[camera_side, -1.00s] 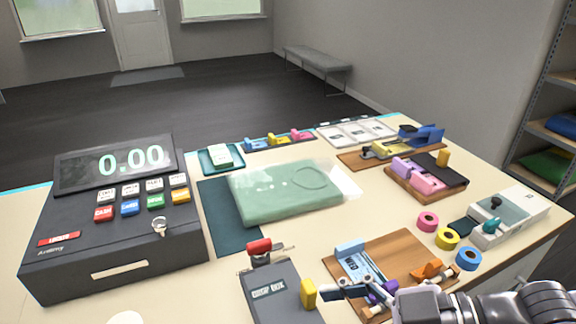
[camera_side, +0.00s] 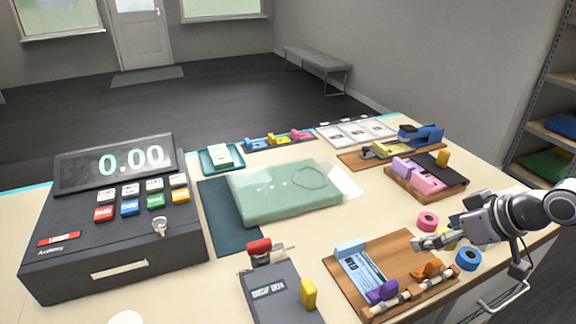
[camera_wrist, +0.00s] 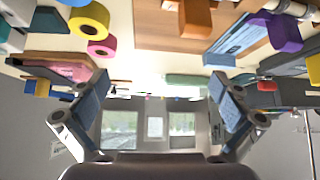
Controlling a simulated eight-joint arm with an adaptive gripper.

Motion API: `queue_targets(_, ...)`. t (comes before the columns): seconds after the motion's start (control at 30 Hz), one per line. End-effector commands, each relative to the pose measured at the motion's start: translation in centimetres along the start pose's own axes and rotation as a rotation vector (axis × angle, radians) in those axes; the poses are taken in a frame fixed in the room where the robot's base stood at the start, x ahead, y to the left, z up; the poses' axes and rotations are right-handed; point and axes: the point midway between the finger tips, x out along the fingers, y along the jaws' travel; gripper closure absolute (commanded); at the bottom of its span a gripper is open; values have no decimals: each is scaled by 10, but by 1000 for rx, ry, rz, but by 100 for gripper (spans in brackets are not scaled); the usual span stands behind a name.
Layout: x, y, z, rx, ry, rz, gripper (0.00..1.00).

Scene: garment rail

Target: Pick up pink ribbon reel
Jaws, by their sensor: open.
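The pink ribbon reel (camera_side: 428,221) lies flat on the cream counter, at the back of a short row of reels. My gripper (camera_side: 424,243) is just in front of it, low over the counter, apart from the reel as far as I can tell. In the wrist view the pink reel (camera_wrist: 101,49) is at the upper left, beside the yellow reel (camera_wrist: 89,20). There my gripper (camera_wrist: 163,90) shows its two fingers spread wide with nothing between them. In the side view my gripper partly hides the yellow reel (camera_side: 446,238).
A blue reel (camera_side: 467,259) lies at the front of the row. A wooden board (camera_side: 405,250) with a card, clips and a rod is to the left. A board with pink and purple blocks (camera_side: 425,180) is behind. A bag (camera_side: 285,190) lies mid-counter.

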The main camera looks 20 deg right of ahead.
Motion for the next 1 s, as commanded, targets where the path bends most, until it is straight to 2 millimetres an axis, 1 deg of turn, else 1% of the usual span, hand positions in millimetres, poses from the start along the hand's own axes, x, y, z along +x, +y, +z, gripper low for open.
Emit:
queue_targets(0.03, -2, 14, 5, 36, -21, 29, 0)
queue_targets(0.1, -5, 27, 11, 70, -45, 55, 0)
queue_targets(0.2, -8, 38, 16, 99, -66, 77, 0)
queue_targets(0.3, -9, 42, 18, 110, -75, 84, 0)
queue_targets(0.33, -9, 42, 18, 110, -76, 85, 0)
queue_targets(0.37, -9, 42, 19, 110, -76, 85, 3)
queue_targets(0.4, -9, 42, 18, 110, -76, 84, 14)
queue_targets(0.43, -9, 42, 18, 109, -76, 84, 20)
queue_targets(0.77, -9, 41, 18, 107, -74, 83, 20)
queue_targets(0.83, -9, 39, 14, 100, -76, 77, 20)
queue_targets(0.93, -10, 30, 0, 68, -82, 55, 20)
queue_targets(1.0, -10, 19, -17, 28, -90, 27, 20)
